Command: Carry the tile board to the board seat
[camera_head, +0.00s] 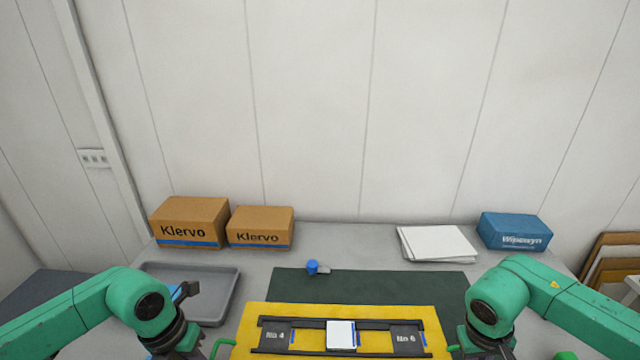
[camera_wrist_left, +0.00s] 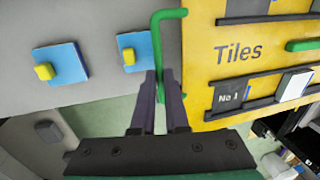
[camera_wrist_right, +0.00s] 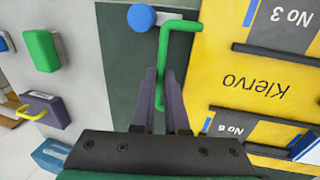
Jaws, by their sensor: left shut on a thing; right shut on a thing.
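The yellow tile board (camera_head: 400,312) lies at the bottom of the head view, with dark rails, number labels and a white tile (camera_head: 341,334). Its printing "Tiles" shows in the left wrist view (camera_wrist_left: 240,80). My left gripper (camera_wrist_left: 160,78) is shut on the green handle (camera_wrist_left: 157,40) at the board's left side. My right gripper (camera_wrist_right: 163,75) is shut on the green handle (camera_wrist_right: 180,27) at the other side. A dark green mat (camera_head: 375,285) lies partly under or behind the board. I cannot tell whether it is the board seat. The board's near edge is out of the head view.
A blue round-topped piece (camera_head: 312,267) stands at the mat's far edge. A grey tray (camera_head: 225,300) is at left. Two Klervo boxes (camera_head: 190,220), white sheets (camera_head: 437,243) and a blue box (camera_head: 515,230) stand at the back. Yellow-knobbed blue pieces (camera_wrist_left: 60,62) lie beside the board.

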